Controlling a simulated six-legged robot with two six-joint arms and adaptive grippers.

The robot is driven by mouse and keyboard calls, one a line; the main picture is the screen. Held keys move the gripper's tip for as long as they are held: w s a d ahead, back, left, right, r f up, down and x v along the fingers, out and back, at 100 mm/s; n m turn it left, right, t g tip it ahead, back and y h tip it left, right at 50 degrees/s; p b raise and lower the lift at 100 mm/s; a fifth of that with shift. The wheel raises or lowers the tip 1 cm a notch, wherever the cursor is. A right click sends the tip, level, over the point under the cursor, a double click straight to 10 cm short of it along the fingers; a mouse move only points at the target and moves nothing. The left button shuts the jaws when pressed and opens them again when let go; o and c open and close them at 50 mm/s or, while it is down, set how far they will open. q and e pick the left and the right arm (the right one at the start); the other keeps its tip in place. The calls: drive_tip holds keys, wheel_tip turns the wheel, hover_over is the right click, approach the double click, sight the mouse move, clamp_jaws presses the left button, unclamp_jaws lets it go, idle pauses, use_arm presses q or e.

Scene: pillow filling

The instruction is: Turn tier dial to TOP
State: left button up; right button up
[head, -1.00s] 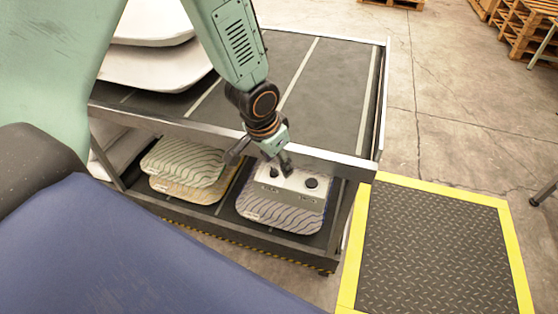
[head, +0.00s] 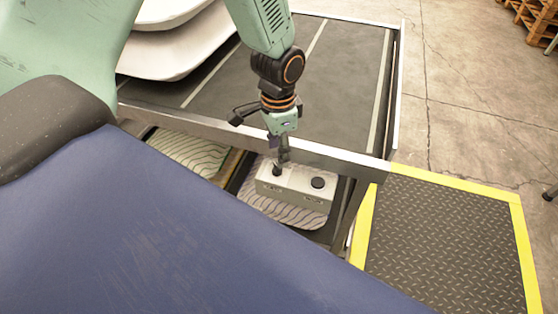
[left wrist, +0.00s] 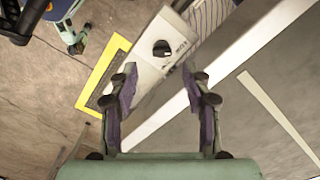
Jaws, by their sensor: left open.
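A pale control box (head: 295,190) with two black dials sits at the front edge of the rack, below the top deck. The left dial (head: 277,171) is right beneath my left gripper (head: 281,157); the right dial (head: 317,182) is clear of it. In the left wrist view the gripper (left wrist: 161,86) has its two fingers spread, with nothing between them. The box (left wrist: 148,78) lies beyond the fingertips there, with one black dial (left wrist: 161,48) in sight. I cannot read any dial marking. My right gripper is not in view.
The rack's metal front rail (head: 335,158) runs close behind the gripper. White pillows (head: 165,50) lie on the top deck, and a striped pillow (head: 190,152) lies on the lower shelf. A yellow-edged floor mat (head: 445,240) is at the right.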

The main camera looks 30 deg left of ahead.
sight(277, 167)
use_arm(q)
drive_tip(key=f, duration=0.3)
drive_tip(key=f+b, duration=0.1)
drive_tip(key=shift+s+a+f, duration=0.1)
drive_tip(key=shift+a+f, duration=0.2)
drive_tip(key=shift+d+f, duration=0.25)
drive_tip(key=shift+f, duration=0.25)
drive_tip(key=shift+a, duration=0.2)
drive_tip(key=shift+c, duration=0.3)
drive_tip(key=shift+d, duration=0.15)
drive_tip(key=c, duration=0.5)
clamp_jaws()
